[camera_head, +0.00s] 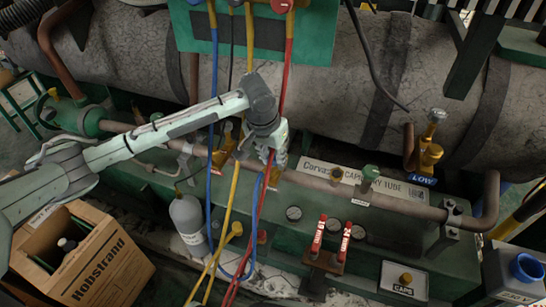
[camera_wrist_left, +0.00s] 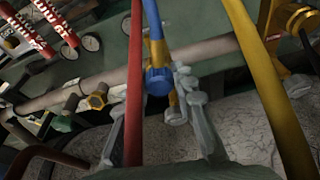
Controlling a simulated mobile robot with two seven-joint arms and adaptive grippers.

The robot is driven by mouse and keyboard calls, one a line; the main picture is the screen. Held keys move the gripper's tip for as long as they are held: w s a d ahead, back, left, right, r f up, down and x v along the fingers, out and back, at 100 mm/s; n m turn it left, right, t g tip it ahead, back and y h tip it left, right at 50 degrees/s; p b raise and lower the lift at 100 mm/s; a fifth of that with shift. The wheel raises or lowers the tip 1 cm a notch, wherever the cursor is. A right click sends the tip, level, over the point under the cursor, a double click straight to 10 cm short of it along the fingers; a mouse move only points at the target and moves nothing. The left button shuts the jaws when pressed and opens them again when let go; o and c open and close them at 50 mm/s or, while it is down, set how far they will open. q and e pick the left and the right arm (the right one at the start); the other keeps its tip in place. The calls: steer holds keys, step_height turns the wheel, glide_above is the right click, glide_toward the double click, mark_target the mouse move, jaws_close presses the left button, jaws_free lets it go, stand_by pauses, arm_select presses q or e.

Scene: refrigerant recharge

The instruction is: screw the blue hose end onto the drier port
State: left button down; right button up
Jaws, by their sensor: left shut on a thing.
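My left gripper (camera_head: 272,158) reaches in over the long brown pipe and is shut on the blue hose end (camera_wrist_left: 158,80). In the left wrist view, that end is a ribbed blue nut between my left gripper's fingers (camera_wrist_left: 165,108), with brass just below it. The blue hose (camera_head: 257,205) hangs in a loop below the gripper. A brass fitting (camera_head: 275,177) shows on the pipe beside the gripper; I cannot tell whether it is the drier port or whether the nut touches it. The fingers partly hide this spot. My right gripper is not in view.
The red hose (camera_head: 288,60) passes close to the fingers, and the yellow hose (camera_head: 234,190) hangs to the left. A grey bottle (camera_head: 188,225) and a cardboard box (camera_head: 95,262) stand at lower left. The brass LOW valve (camera_head: 431,155) is at right.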

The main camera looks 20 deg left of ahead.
arm_select(q)
steer(key=shift+f, duration=1)
stand_by(0.5)
steer(key=shift+m, duration=0.5)
steer(key=shift+m+h, duration=0.5)
steer(key=shift+m, duration=0.8)
